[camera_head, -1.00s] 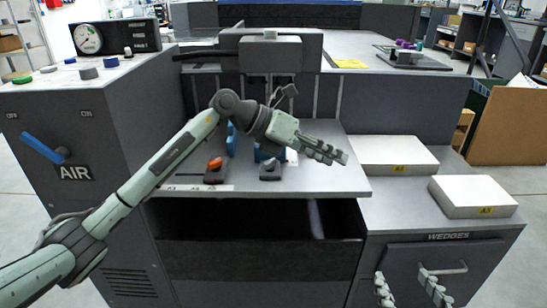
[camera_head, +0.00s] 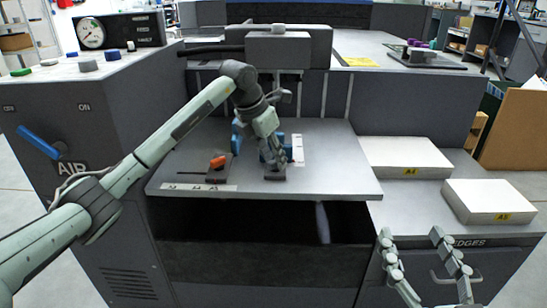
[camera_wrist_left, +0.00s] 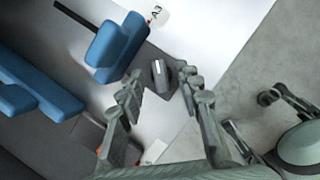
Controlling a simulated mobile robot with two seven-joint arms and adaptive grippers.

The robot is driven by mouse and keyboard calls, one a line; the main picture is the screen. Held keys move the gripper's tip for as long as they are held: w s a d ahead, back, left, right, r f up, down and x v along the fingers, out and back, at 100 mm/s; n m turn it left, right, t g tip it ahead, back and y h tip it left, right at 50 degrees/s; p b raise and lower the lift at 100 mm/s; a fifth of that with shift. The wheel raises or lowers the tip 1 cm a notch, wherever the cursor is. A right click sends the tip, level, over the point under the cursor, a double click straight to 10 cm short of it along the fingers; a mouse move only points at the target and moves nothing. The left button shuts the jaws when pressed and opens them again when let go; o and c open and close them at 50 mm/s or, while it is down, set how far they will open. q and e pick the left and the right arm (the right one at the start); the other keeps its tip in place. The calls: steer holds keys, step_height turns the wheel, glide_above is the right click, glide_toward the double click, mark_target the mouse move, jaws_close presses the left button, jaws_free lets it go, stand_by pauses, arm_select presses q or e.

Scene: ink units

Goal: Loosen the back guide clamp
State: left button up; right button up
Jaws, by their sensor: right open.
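My left gripper (camera_head: 271,160) is open and points down over a dark clamp (camera_head: 275,174) on the grey shelf. A second clamp with an orange knob (camera_head: 218,161) sits to the left on the shelf. No label shows which is the back guide clamp. My right gripper (camera_head: 412,243) is open and empty at the lower right.
The shelf (camera_head: 335,180) has paper-size marks along its front edge. White paper stacks (camera_head: 405,158) lie to the right. A raised machine head (camera_head: 285,50) stands behind my left arm. A blue air lever (camera_head: 38,142) is at the left.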

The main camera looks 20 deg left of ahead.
arm_select(q)
steer(key=shift+f, duration=0.1)
jaws_close()
